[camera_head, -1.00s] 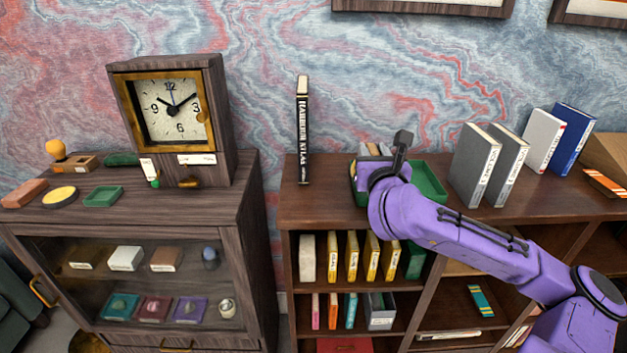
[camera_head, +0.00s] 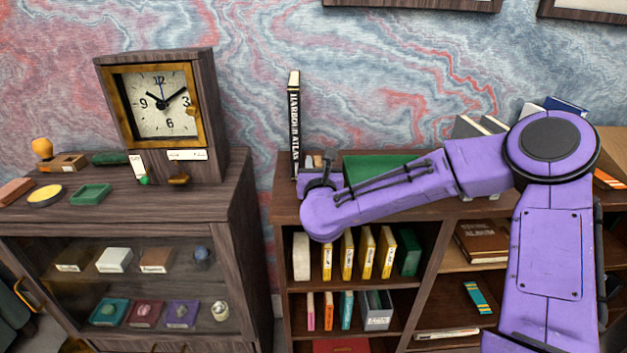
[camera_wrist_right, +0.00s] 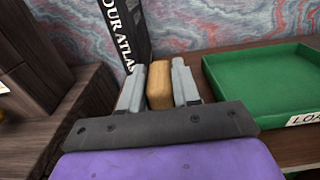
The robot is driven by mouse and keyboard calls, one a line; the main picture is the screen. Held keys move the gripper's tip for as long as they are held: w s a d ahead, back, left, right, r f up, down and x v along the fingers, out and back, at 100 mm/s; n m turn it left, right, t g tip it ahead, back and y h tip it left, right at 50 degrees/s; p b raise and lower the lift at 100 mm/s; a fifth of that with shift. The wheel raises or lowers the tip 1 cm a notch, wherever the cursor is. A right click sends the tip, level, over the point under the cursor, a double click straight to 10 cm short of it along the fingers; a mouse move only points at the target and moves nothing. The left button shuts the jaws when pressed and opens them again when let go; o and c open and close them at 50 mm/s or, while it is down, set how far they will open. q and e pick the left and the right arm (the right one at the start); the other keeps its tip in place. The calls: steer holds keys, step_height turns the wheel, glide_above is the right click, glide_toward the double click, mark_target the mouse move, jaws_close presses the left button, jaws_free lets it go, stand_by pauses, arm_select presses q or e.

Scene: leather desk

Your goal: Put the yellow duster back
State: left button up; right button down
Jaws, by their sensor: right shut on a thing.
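A tan-yellow block (camera_wrist_right: 160,82), which looks like the yellow duster, is between the two grey fingers of my right gripper (camera_wrist_right: 159,88) in the right wrist view. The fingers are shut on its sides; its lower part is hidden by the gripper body. In the head view my right gripper (camera_head: 313,162) is over the left end of the bookcase top (camera_head: 288,210), just right of the upright black Harbour Atlas (camera_head: 294,125), mostly hidden behind my purple wrist. Whether the block touches the top cannot be told. My left gripper is not in view.
A green tray (camera_head: 375,165) lies right of the gripper; it also shows in the wrist view (camera_wrist_right: 265,85). The clock (camera_head: 160,105) stands on the cabinet at left, beyond a gap. Several books (camera_head: 368,252) fill the shelf below. Grey volumes (camera_head: 480,127) stand behind my arm.

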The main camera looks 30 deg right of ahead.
steer(key=f, duration=0.2)
steer(key=w+f, duration=0.1)
steer(key=f, duration=0.1)
steer(key=shift+a+p, duration=0.3)
steer(key=shift+p, duration=0.1)
steer(key=shift+f, duration=0.35)
steer(key=c, duration=0.8)
jaws_free()
